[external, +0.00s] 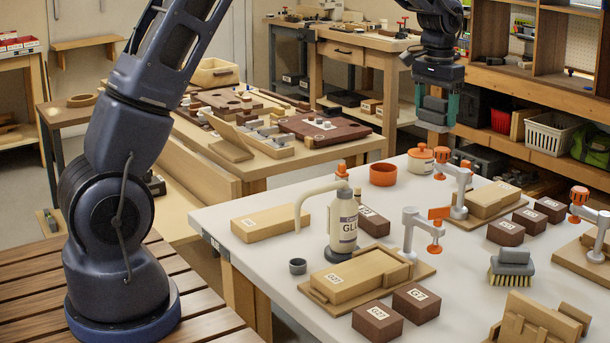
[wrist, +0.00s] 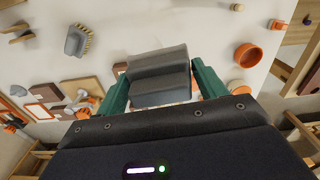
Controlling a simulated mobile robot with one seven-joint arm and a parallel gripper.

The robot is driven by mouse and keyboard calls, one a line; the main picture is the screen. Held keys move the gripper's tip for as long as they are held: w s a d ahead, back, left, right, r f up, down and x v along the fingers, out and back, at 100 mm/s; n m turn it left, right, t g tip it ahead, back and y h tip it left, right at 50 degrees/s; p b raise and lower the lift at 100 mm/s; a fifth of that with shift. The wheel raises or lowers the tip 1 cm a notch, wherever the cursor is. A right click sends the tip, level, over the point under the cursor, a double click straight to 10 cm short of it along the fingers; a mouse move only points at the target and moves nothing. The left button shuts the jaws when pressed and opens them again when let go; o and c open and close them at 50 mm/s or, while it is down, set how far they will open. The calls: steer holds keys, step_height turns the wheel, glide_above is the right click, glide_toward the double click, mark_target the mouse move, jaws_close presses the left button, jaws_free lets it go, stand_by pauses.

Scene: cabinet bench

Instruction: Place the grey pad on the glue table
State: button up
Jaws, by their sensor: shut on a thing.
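My gripper (external: 437,108) is shut on the grey pad (external: 432,103) and holds it in the air near the far edge of the white glue table (external: 455,265). In the wrist view the grey pad (wrist: 160,75) looks like a stepped grey block between the two green fingers of my gripper (wrist: 160,82). The table top also shows beneath the pad in the wrist view (wrist: 190,25).
On the glue table are an orange bowl (external: 383,174), an orange-lidded pot (external: 420,160), orange-handled clamps (external: 460,190), several dark labelled blocks (external: 506,232) and a grey brush (external: 511,268). The table's middle right of the glue bottle has free patches. Shelves (external: 540,80) stand behind.

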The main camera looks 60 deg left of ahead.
steer(key=s+d+m, duration=0.1)
steer(key=d, duration=0.4)
steer(key=f, duration=2.5)
steer(key=shift+a, duration=0.35)
steer(key=shift+f, duration=0.15)
steer(key=o, duration=1)
